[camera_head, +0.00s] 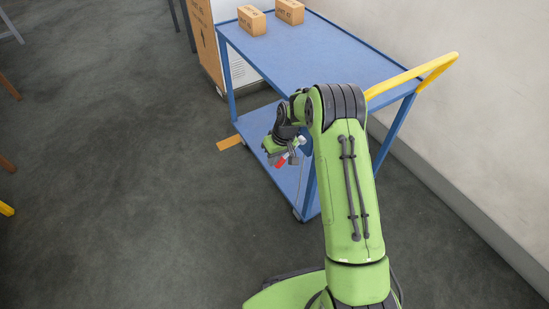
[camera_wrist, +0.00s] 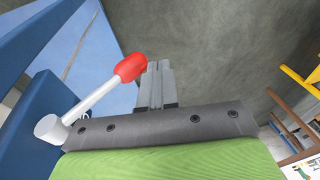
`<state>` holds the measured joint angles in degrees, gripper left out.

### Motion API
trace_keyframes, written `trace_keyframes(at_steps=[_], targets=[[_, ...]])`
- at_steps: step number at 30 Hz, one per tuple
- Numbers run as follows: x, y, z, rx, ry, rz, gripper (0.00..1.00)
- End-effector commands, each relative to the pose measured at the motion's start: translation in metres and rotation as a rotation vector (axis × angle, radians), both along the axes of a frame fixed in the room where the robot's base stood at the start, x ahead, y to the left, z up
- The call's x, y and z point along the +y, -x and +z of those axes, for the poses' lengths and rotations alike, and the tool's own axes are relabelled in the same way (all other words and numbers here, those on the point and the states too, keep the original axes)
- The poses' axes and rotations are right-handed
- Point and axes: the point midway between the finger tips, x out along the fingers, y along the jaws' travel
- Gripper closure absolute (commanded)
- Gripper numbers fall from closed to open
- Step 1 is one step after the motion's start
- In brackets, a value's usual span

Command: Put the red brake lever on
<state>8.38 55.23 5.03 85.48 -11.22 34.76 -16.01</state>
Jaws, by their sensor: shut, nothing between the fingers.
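The brake lever has a red knob (camera_wrist: 130,67) on a pale rod (camera_wrist: 92,102). The rod rises at a slant from a round pivot (camera_wrist: 50,128) beside a blue post of the cart. In the head view, the red knob (camera_head: 281,161) shows small beside the hand, low at the cart's near end. My gripper (camera_wrist: 157,75) is shut and empty, with its fingers just right of the knob in the wrist view. I cannot tell whether they touch it. The hand partly hides the lever in the head view.
The blue cart (camera_head: 300,55) has a yellow push handle (camera_head: 415,75) and a lower shelf (camera_head: 258,124). Two cardboard boxes (camera_head: 251,20) (camera_head: 289,11) stand on its top. A pale wall (camera_head: 480,110) runs along the right. The floor at left is open.

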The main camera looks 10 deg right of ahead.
Motion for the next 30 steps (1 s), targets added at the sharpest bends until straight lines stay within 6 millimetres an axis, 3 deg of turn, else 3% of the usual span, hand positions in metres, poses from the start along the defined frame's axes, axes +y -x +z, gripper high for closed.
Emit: trace_keyframes(at_steps=[12, 30], targets=[[-0.004, -0.001, -0.015, -0.001, 0.001, 0.0, 1.0], [-0.002, -0.001, -0.009, 0.0, 0.001, 0.0, 1.0]])
